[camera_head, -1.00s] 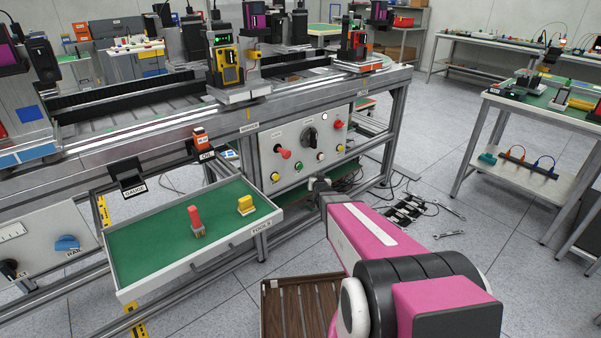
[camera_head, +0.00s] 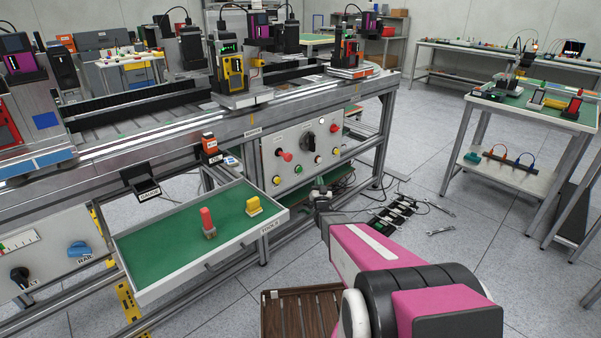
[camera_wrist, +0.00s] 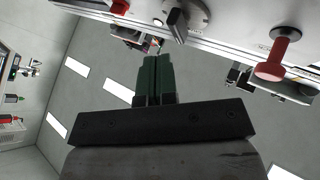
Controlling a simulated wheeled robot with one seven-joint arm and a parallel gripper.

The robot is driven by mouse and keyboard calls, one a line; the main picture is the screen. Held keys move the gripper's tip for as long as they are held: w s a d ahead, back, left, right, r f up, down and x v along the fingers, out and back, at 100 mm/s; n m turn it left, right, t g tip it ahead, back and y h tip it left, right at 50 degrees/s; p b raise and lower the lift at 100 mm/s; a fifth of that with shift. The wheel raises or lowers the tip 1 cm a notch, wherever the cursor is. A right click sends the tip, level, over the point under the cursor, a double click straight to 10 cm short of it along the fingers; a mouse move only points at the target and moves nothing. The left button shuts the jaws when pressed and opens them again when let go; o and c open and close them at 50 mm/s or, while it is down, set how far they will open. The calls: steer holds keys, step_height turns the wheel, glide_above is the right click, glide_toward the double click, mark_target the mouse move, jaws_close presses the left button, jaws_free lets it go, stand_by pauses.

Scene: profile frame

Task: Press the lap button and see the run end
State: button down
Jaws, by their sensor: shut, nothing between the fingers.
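The grey control panel (camera_head: 268,160) on the bench front carries a red mushroom knob (camera_head: 284,155), a black rotary knob (camera_head: 308,139), a green button (camera_head: 298,169), yellow buttons and a red button (camera_head: 335,127). Its labels are too small to read, so I cannot tell which is the lap button. My gripper (camera_head: 321,196) is just below the panel, small and partly hidden by my arm. In the wrist view my gripper (camera_wrist: 157,58) has its green fingers together and empty. Beyond the fingertips are the panel, black knob (camera_wrist: 177,24) and red mushroom knob (camera_wrist: 277,52); the fingers look apart from them.
An open drawer (camera_head: 200,280) with a green base, holding a red and a yellow piece, juts out left of my arm. A brown slatted crate (camera_head: 268,315) is on the floor below. Cables and tools lie on the floor right of my gripper.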

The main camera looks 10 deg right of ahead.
mark_target(300, 170)
steer(key=w+a, duration=0.5)
steer(key=w, duration=0.2)
stand_by(0.6)
steer(key=shift+w+a, duration=0.15)
stand_by(1.7)
steer(key=shift+w+a, duration=0.2)
steer(key=shift+w, duration=0.1)
